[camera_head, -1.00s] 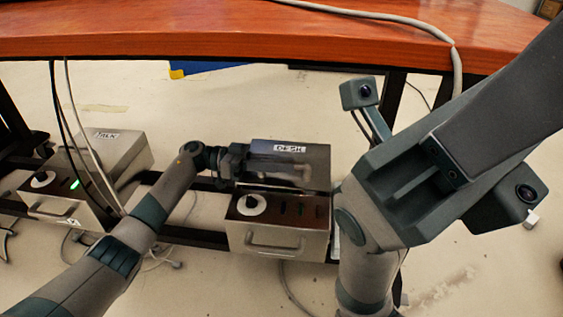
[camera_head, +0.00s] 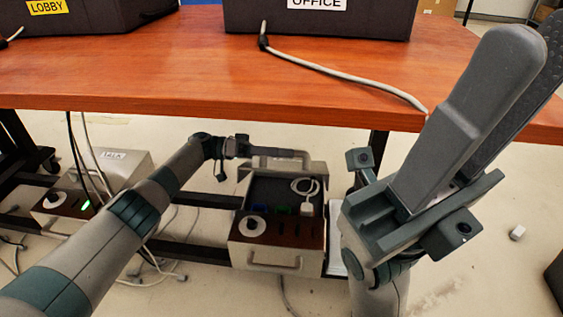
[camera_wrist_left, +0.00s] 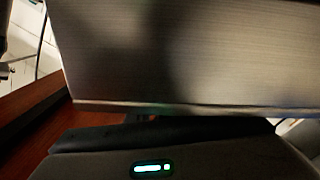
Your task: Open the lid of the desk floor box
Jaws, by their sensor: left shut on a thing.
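The desk floor box (camera_head: 276,258) is a metal case under the table with a dark front top panel, a white knob and a front handle. Its lid (camera_head: 318,172) stands raised at the back, and the dark compartment (camera_head: 268,192) is exposed. A white cable with a plug (camera_head: 306,190) lies inside. My left gripper (camera_head: 283,152) is shut on the lid at its upper edge by the handle; its fingertips are small here. In the left wrist view a broad grey metal surface, apparently the lid (camera_wrist_left: 190,50), fills most of the picture. My right gripper (camera_head: 505,85) is large in the foreground; its opening is unclear.
The orange table (camera_head: 180,75) overhangs the boxes and carries the LOBBY (camera_head: 95,22) and OFFICE (camera_head: 320,22) units. A TALK-like labelled box (camera_head: 115,165) stands at left with cables. Dark rails run beside the boxes. Floor at right is mostly free.

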